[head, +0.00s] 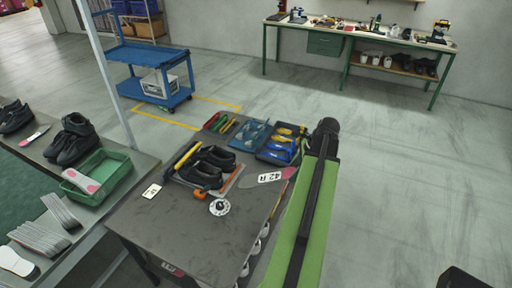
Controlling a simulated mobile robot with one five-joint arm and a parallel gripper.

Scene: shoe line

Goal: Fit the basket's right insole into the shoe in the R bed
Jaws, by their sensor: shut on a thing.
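A pair of black shoes (209,164) rests on the bench, side by side in a holder with an orange-brown edge (229,181). The bed markings are too small to read. A grey insole with a pink end (288,172) is right of the shoes, near my arm, with a white "42 R" label on it. I cannot tell if it lies on the bench or is held above it. Another pale insole with a pink patch (83,181) lies in the green basket (117,181) at left. My gripper does not show; my green arm covers the area right of the labelled insole.
The dark bench (160,232) carries a white dial (219,207), an orange-handled tool (200,194) and blue trays of tools (252,134) behind the shoes. Its front part is clear. Left stands a shelf with shoes (70,139) and stacked insoles (38,238). A blue cart (150,55) stands behind.

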